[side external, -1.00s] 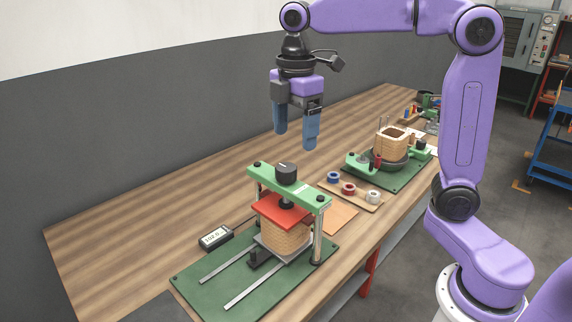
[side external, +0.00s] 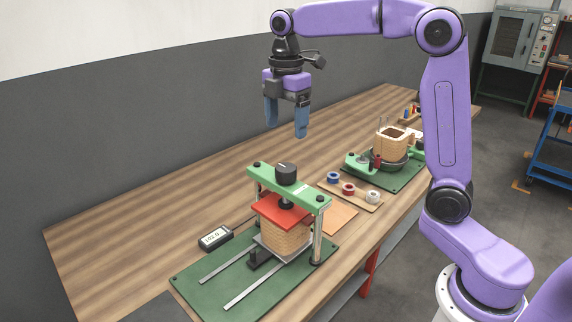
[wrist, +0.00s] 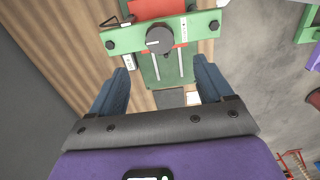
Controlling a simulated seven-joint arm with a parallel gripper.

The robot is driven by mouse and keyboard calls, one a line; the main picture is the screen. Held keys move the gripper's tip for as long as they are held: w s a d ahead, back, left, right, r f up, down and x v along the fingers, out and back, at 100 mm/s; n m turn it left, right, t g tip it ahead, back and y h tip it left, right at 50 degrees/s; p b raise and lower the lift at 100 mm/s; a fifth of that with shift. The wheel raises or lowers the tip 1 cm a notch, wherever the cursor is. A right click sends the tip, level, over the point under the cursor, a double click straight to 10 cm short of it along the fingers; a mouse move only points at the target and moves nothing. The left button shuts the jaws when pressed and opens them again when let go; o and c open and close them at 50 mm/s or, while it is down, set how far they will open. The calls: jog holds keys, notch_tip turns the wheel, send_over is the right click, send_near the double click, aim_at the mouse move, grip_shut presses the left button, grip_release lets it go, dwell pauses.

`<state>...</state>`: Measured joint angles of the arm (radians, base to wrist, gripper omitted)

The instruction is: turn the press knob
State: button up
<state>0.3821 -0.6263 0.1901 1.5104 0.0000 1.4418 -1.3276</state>
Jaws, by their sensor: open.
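The press knob (side external: 286,173) is a dark round knob on top of the press's green crossbar (side external: 310,195). Under the crossbar a red plate (side external: 280,211) sits on a wooden-looking coil block (side external: 284,237). My gripper (side external: 286,130) hangs above the press with its blue fingers pointing down, open and empty, apart from the knob. In the wrist view the knob (wrist: 160,40) shows ahead of the open fingers (wrist: 160,85), roughly centred between them sideways.
A small digital readout (side external: 215,237) lies left of the press. A tray of coloured spools (side external: 348,189) and a second green fixture with a coil (side external: 391,141) stand behind to the right. The bench (side external: 130,237) is clear at the left.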

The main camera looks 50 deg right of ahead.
aim_at(286, 167)
notch_tip(286, 167, down, 11)
jog(key=shift+f, duration=0.15)
dwell(0.4)
jog(key=c, duration=1)
